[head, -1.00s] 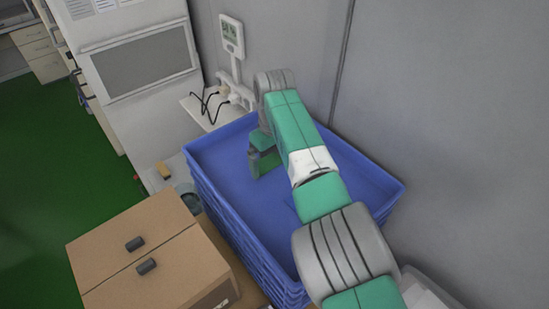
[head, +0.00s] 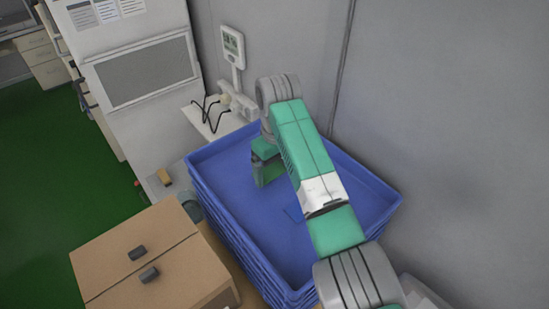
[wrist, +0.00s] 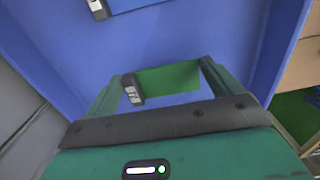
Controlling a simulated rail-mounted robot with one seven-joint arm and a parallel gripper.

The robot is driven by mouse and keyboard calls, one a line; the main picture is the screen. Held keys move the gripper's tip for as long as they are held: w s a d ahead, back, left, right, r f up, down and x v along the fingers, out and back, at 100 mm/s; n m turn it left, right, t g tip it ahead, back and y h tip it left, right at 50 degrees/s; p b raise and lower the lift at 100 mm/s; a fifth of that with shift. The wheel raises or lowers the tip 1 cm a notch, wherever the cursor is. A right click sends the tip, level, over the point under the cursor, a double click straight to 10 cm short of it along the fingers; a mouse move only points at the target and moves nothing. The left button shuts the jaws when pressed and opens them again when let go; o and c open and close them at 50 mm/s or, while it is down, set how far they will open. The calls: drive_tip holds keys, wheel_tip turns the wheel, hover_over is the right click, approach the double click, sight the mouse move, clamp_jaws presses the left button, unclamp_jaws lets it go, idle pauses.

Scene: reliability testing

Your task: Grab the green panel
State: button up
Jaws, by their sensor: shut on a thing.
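The green panel (wrist: 172,78) lies between the two fingers of my gripper (wrist: 165,84) in the wrist view, and the gripper is shut on it. A small dark piece with white marks (wrist: 132,93) shows at the panel's left end, beside the left finger. In the head view my gripper (head: 267,172) is over the far left part of the blue crate (head: 348,162), with a bit of the green panel (head: 272,174) showing at the fingers. How far the panel is above the crate floor is hard to tell.
A blue panel (head: 294,214) lies on the crate floor; its dark-and-white end (wrist: 98,8) shows at the top of the wrist view. A cardboard box (head: 150,255) with two small dark pieces stands at left. A wall-side display (head: 232,46) is behind.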

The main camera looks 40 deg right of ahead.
drive_tip(key=s+p, duration=0.1)
drive_tip(key=s+a+r+p, duration=0.1)
drive_tip(key=s+r+p, duration=0.1)
drive_tip(key=shift+s+a+p, duration=0.35)
drive_tip(key=shift+a+p, duration=0.05)
drive_tip(key=s+a+p, duration=0.1)
drive_tip(key=s+p, duration=0.1)
drive_tip(key=s+a+p, duration=0.1)
drive_tip(key=s+p, duration=0.1)
drive_tip(key=s+a+p, duration=0.2)
drive_tip(key=s, duration=0.1)
drive_tip(key=shift+s+a+f+p, duration=0.1)
drive_tip(key=shift+f+p, duration=0.1)
drive_tip(key=shift+p, duration=0.2)
drive_tip(key=shift+s+a+f, duration=0.15)
drive_tip(key=shift+s+a, duration=0.1)
